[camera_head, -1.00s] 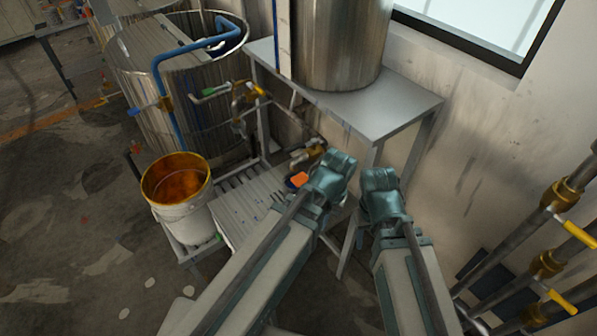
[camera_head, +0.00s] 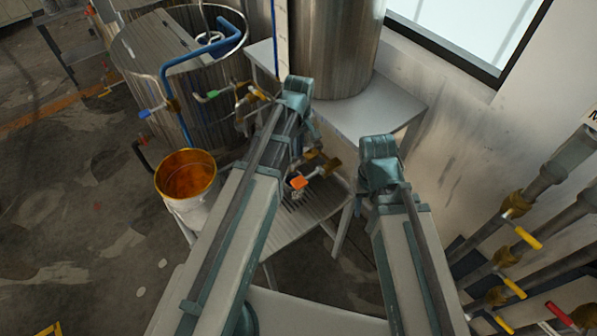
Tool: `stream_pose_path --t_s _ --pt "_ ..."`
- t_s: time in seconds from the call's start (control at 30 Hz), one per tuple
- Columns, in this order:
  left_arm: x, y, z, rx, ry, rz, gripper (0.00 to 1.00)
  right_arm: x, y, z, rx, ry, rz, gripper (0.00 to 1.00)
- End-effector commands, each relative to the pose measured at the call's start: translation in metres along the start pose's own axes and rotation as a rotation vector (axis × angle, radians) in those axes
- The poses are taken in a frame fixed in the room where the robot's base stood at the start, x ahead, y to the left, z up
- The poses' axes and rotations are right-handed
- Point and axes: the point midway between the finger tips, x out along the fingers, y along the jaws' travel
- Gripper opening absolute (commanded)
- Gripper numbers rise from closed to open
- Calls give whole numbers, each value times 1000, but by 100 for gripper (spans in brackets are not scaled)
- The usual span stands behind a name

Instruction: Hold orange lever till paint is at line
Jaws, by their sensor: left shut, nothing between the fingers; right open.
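The orange lever (camera_head: 299,182) is on a brass valve (camera_head: 318,165) under the steel table, just right of my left forearm. My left gripper (camera_head: 297,86) is shut and empty. It is above and beyond the lever, in front of the table's left edge, and appears apart from the lever. My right gripper (camera_head: 378,148) is open and empty, to the right of the lever. A steel tank (camera_head: 335,50) stands on the table, with a pale upright strip (camera_head: 281,40) at its left side; I cannot read any line on it. A white bucket (camera_head: 192,212) holds orange-brown paint (camera_head: 187,180).
The steel table (camera_head: 385,105) carries the tank. A slatted stand (camera_head: 310,215) is below the lever. A large steel vat (camera_head: 185,85) with a blue pipe (camera_head: 170,90) is at the left. Pipes with yellow (camera_head: 527,238) and red handles (camera_head: 560,314) line the right wall.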

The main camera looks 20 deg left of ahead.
Motion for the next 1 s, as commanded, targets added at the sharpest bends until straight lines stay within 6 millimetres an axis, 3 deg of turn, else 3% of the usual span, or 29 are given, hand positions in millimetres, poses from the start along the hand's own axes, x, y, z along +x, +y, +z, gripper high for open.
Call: stream_pose_path --t_s 0.53,1.0 --pt "11 0 0 2 0 0 0 11 -1 -1 -4 0 1 50" --pt "71 0 0 3 0 0 0 71 -6 -5 -12 3 2 50"
